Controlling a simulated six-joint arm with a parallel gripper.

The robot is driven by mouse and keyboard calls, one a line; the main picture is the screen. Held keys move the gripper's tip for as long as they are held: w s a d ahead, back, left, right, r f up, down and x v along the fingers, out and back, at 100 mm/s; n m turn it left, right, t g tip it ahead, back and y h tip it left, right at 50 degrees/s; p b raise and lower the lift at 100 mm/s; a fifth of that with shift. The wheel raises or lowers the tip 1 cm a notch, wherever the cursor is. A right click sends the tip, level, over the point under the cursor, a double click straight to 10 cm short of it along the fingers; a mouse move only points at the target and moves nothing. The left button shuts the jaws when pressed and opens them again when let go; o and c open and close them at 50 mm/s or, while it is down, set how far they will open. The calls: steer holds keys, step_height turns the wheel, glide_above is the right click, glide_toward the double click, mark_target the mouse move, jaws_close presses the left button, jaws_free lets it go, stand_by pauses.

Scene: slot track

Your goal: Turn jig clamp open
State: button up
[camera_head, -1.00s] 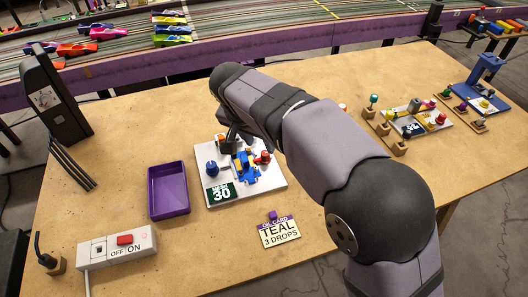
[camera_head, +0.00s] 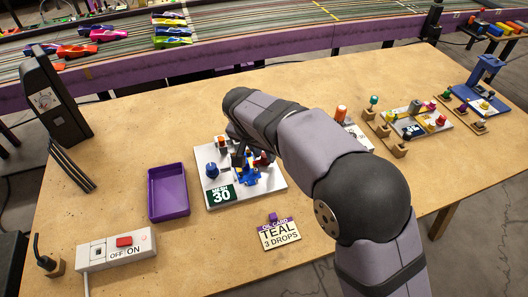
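The white jig plate (camera_head: 263,187) lies on the bench left of centre, with a green "MESH 30" label (camera_head: 221,194). On it I see a blue knob (camera_head: 211,171) at the left, an orange-topped part (camera_head: 222,143) at the back, a red part (camera_head: 264,160) at the right and a blue and yellow piece (camera_head: 249,178) in the middle. I cannot tell for sure which part is the clamp. My gripper (camera_head: 240,158) is low over the middle of the jig, dark and small, and partly hidden by my arm. Whether its fingers are open or touching anything is unclear.
A purple tray (camera_head: 151,198) stands left of the jig. A switch box (camera_head: 116,249) and a "TEAL 3 DROPS" card (camera_head: 279,234) lie nearer the front. An orange-capped bottle (camera_head: 341,113) and a second board with several knobs (camera_head: 419,121) are to the right.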

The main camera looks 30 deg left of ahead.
jaws_close()
steer(key=shift+n, duration=0.4)
steer(key=n, duration=0.1)
steer(key=n+y+p, duration=0.1)
steer(key=n, duration=0.1)
steer(key=n+y+p, duration=0.1)
steer(key=shift+d+r, duration=0.15)
steer(key=shift+d, duration=0.1)
steer(key=n+p, duration=0.1)
steer(key=n, duration=0.1)
steer(key=n+g+y+p, duration=0.1)
steer(key=n+p, duration=0.1)
steer(key=shift+w+d+n, duration=0.1)
steer(key=shift+w+n, duration=0.05)
steer(key=shift+n, duration=0.15)
steer(key=n, duration=0.1)
steer(key=n+g, duration=0.1)
steer(key=n, duration=0.1)
steer(key=n+y+b, duration=0.1)
steer(key=shift+w+f+g, duration=0.15)
steer(key=shift+f+g, duration=0.15)
steer(key=shift+g, duration=0.1)
steer(key=n, duration=0.2)
steer(key=n+g+b, duration=0.1)
steer(key=n, duration=0.1)
steer(key=shift+w+r+g+b, duration=0.1)
steer(key=shift+g+b, duration=0.2)
steer(key=shift+d+n, duration=0.1)
steer(key=shift+n, duration=0.3)
